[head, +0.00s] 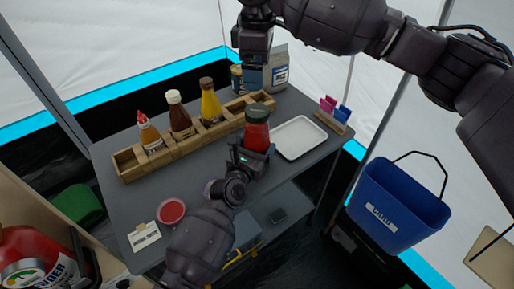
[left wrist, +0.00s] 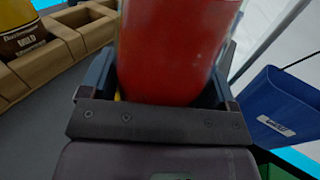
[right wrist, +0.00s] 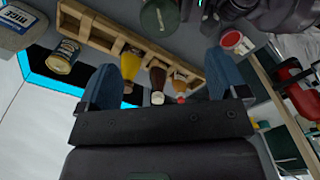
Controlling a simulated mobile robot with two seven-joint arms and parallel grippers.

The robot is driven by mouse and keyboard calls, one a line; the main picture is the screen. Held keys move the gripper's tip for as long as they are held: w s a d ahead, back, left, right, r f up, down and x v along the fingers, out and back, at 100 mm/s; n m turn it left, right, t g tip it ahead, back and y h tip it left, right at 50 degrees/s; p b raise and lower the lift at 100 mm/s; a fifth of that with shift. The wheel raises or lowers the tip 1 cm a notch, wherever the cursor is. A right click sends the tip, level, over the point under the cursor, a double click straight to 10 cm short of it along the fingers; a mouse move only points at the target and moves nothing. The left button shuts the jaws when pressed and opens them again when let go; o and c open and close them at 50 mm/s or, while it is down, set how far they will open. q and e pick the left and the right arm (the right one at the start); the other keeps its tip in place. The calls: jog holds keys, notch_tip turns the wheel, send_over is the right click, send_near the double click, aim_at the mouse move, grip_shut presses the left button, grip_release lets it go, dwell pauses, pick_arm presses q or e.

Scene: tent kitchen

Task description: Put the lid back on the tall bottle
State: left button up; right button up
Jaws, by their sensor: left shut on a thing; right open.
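A tall red bottle (head: 257,133) stands upright in my left gripper (head: 249,155). A dark green lid (head: 258,115) shows at its top, and its round top shows in the right wrist view (right wrist: 159,17). Whether it is seated fully I cannot tell. In the left wrist view the red body (left wrist: 172,50) fills the space between the fingers; its top is out of frame. My right gripper (head: 255,70) is raised at the back, behind and above the bottle. In the right wrist view its two fingers (right wrist: 162,82) are apart with nothing held between them.
A wooden crate (head: 130,171) with several sauce bottles runs across the table behind the red bottle. A white tray (head: 299,138) lies to the right, a red-filled bowl (head: 171,211) at the front left. A can (head: 236,78) and a bag (head: 280,72) stand at the back.

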jog(key=shift+r, duration=0.7)
pick_arm(q)
jog(key=o, duration=1.6)
jog(key=v, duration=1)
jog(key=shift+s+a, duration=0.15)
jog(key=shift+s, duration=0.25)
pick_arm(e)
jog(key=shift+r, duration=0.45)
jog(key=shift+s, duration=0.1)
